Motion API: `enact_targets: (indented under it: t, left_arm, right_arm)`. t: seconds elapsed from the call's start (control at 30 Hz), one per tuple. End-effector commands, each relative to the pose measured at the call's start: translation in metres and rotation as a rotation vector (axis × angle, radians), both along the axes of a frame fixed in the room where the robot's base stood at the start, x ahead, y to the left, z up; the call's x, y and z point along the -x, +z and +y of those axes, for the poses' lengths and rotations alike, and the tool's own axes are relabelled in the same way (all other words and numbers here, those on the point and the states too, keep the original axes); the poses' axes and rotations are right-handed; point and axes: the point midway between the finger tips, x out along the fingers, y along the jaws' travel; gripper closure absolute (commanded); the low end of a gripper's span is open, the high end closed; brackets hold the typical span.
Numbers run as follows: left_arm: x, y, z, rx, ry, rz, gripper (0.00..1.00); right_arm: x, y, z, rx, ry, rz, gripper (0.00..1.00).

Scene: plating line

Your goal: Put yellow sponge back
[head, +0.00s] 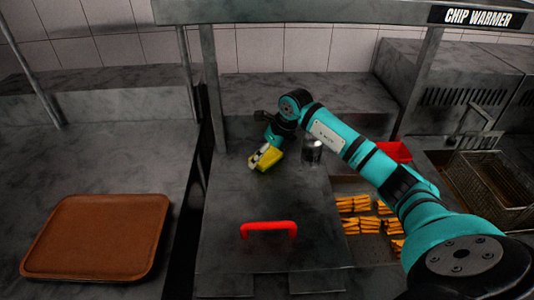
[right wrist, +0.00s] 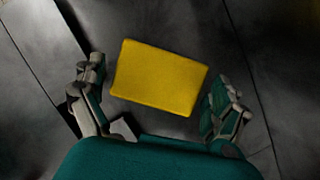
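The yellow sponge (head: 268,160) is by the tip of my right arm, over the grey metal counter left of the fries. In the right wrist view the sponge (right wrist: 159,77) lies slightly tilted between and ahead of the fingers. My right gripper (right wrist: 158,92) is open, with a finger on each side of the sponge and a gap visible at the right. In the head view the right gripper (head: 266,153) partly covers the sponge. I cannot tell whether the sponge rests on the surface. My left gripper is not in view.
A metal cylinder (head: 312,151) stands just right of the sponge. A red handle (head: 268,229) is on the lid in front. Bundled fries (head: 354,204), a red container (head: 394,151) and a fryer basket (head: 490,185) are right. A brown tray (head: 46,246) lies left. Chip warmer posts rise nearby.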

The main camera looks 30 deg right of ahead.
Motion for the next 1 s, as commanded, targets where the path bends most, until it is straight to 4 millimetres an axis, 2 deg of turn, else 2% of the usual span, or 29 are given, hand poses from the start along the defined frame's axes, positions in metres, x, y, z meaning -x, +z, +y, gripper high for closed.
enact_targets:
  t: [0.27, 0.37, 0.8, 1.0]
  left_arm:
    - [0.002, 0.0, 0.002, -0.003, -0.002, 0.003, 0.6]
    - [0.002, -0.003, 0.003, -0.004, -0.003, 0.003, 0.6]
    - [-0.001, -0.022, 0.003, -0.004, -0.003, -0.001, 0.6]
    - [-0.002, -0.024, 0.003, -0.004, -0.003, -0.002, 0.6]
  right_arm:
    - [0.0, 0.002, -0.001, 0.001, 0.0, 0.0, 0.0]
    - [0.003, 0.011, -0.003, 0.003, -0.001, -0.004, 0.0]
    - [0.034, 0.091, -0.016, 0.003, 0.0, -0.004, 0.0]
    - [0.042, 0.109, -0.019, 0.001, 0.0, 0.0, 0.0]
